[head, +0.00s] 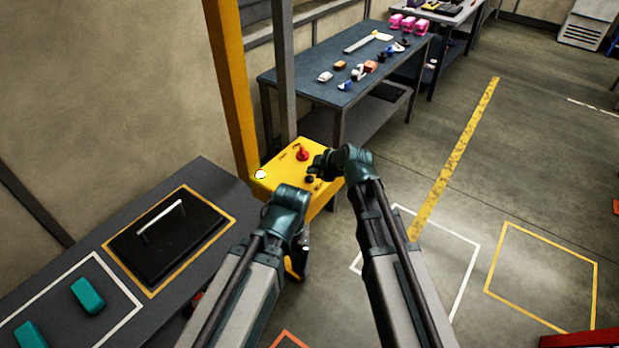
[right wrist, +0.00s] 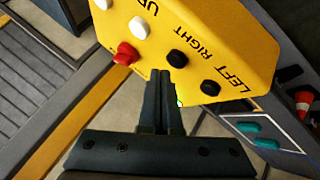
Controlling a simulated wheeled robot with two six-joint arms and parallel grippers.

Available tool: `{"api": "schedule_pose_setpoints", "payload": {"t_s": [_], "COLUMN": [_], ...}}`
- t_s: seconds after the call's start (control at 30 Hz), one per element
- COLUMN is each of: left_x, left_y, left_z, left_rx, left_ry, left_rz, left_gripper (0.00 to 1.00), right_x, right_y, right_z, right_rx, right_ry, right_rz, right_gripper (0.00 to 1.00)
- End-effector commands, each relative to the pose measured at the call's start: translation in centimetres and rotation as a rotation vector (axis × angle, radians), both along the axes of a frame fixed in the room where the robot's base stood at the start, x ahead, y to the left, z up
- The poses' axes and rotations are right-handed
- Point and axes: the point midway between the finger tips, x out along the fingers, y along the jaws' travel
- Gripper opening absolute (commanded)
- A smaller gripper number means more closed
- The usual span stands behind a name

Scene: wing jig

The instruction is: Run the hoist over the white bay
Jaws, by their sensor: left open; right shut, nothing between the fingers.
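A yellow control box (head: 272,180) stands by the yellow post in the head view. The hoist is not in view.
A yellow-outlined bay (head: 545,275) lies further right. A grey bench (head: 190,180) at left bears a black handled plate (head: 170,240) and teal blocks (head: 88,296). A blue-topped table (head: 300,75) with small parts stands behind the box. Floor at right is mostly clear.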

Motion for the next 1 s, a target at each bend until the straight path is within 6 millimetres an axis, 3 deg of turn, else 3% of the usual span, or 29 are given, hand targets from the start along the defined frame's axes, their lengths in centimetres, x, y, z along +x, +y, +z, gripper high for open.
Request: {"api": "schedule_pose_setpoints", "payload": {"t_s": [0.73,1.0], "left_x": [0.0,0.0], "left_y": [0.0,0.0], "left_z": [-0.04,-0.9], "left_rx": [0.0,0.0], "left_ry": [0.0,0.0], "left_rz": [0.0,0.0], "left_gripper": [0.98,0.98], "right_x": [-0.01,-0.01], "right_y": [0.0,0.0], "right_z": [-0.05,-0.9], "right_rx": [0.0,0.0], "right_ry": [0.0,0.0], "right_rz": [0.0,0.0], "right_gripper": [0.0,0.0]}}
